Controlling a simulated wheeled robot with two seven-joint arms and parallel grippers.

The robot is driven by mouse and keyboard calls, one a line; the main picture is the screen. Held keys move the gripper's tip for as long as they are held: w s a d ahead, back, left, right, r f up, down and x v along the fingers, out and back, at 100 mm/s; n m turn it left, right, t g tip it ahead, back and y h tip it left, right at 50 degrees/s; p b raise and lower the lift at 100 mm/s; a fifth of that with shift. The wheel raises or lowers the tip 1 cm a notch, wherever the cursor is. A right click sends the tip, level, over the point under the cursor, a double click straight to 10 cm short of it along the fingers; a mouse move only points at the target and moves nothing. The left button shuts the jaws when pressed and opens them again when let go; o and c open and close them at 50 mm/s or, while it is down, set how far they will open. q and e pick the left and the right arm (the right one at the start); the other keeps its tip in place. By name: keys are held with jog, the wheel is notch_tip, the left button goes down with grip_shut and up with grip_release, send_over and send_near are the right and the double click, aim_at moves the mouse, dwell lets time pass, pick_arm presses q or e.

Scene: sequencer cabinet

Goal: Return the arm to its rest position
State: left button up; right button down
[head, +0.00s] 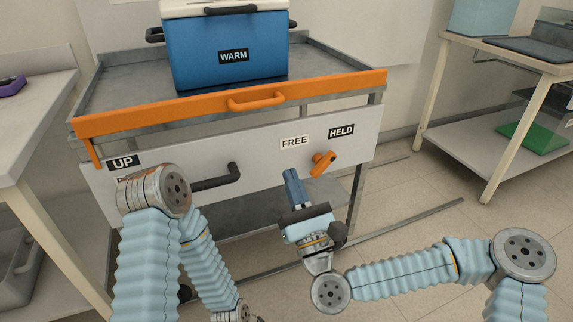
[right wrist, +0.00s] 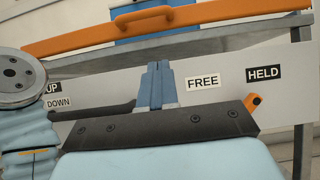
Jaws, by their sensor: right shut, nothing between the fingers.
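My right gripper (head: 291,174) is shut and empty in front of the white panel (head: 265,160) of the cart. It is below the FREE label and to the left of the orange knob (head: 322,163), apart from it in the picture. In the right wrist view the closed blue fingers (right wrist: 155,70) point at the panel, between the DOWN and FREE labels. My right arm reaches in from the lower right. My left arm is folded at the lower left, and its gripper is not visible.
A blue WARM cooler (head: 225,50) stands on the cart behind an orange rail (head: 235,104). A black lever (head: 217,178) sticks out near the UP label. A bench (head: 30,120) stands left and a table (head: 505,50) right. Floor is open at right.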

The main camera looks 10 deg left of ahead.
jog(key=shift+s+d+f, duration=0.15)
jog(key=shift+s, duration=0.05)
dwell(0.3)
notch_tip(320, 180, down, 26)
jog(key=s+n+g+h, duration=0.2)
jog(key=n+g, duration=0.9)
jog(key=n, duration=0.5)
jog(key=s+d+f+n+g+h, duration=0.4)
jog(key=d+f, duration=0.3)
jog(key=f, duration=0.4)
jog(key=s+d+f+n+g+h, duration=0.2)
jog(key=s+d+f+n, duration=0.2)
jog(key=d, duration=0.3)
jog(key=s+d+f+n+g+h, duration=0.25)
jog(key=s+d+f, duration=0.2)
jog(key=d, duration=0.35)
notch_tip(320, 180, up, 12)
jog(key=a+p, duration=0.1)
jog(key=p, duration=1.1)
jog(key=shift+s+a+r+n+y, duration=0.15)
jog(key=shift+a+n+y, duration=0.1)
jog(key=shift+n+y, duration=0.2)
